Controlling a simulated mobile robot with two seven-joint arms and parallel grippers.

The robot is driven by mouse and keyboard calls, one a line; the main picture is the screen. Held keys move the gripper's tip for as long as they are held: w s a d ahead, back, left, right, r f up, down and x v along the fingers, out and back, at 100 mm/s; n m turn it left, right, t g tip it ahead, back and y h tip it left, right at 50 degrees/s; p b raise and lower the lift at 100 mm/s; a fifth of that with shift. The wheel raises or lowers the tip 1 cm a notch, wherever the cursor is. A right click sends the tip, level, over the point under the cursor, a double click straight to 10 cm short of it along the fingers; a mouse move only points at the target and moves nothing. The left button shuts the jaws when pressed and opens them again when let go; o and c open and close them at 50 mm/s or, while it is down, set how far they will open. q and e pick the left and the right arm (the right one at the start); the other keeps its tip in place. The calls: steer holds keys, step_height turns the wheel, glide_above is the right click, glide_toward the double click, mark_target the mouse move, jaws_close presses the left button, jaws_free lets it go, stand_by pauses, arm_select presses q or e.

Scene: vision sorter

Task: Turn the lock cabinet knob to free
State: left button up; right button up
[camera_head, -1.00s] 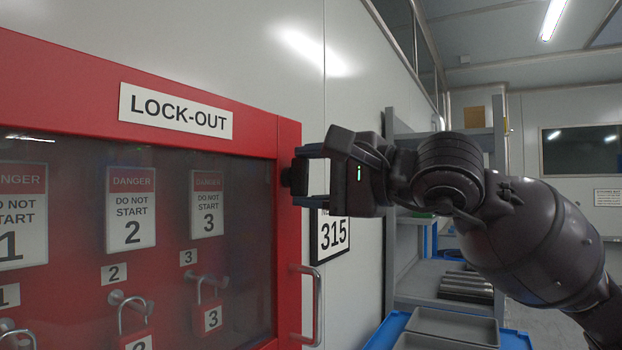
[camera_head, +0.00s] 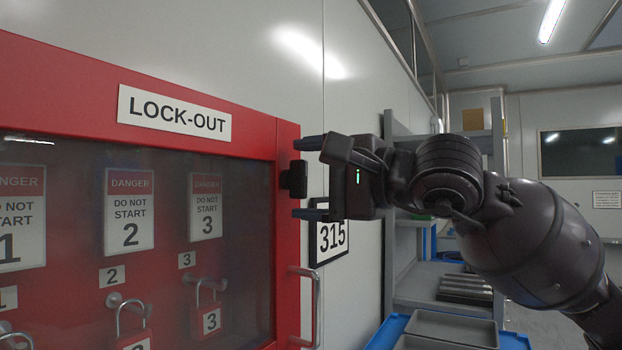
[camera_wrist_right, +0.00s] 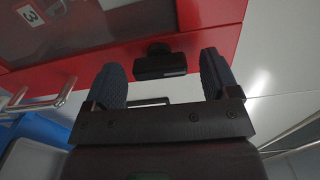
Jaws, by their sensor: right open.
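The lock-out cabinet (camera_head: 287,225) is red with a dark window and fills the left of the head view. Its black knob (camera_head: 297,179) is on the right edge of the door frame. The knob also shows in the right wrist view (camera_wrist_right: 160,66), its wide side lying nearly across the line between the fingers. My right gripper (camera_head: 311,179) is open, one finger above and one below the knob in the head view. In the wrist view the fingers (camera_wrist_right: 166,78) stand either side of the knob, with gaps. My left gripper is not in view.
A metal door handle (camera_head: 317,308) sticks out below the knob. Padlocks hang behind the window. A grey shelf rack (camera_head: 400,270) and a grey tray (camera_head: 450,326) in a blue holder are at the right. A framed 315 sign (camera_head: 332,237) hangs behind the gripper.

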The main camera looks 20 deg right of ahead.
steer(key=v, duration=1)
steer(key=shift+s+d, duration=0.25)
steer(key=shift+s, duration=0.05)
steer(key=shift+s, duration=0.1)
stand_by(0.6)
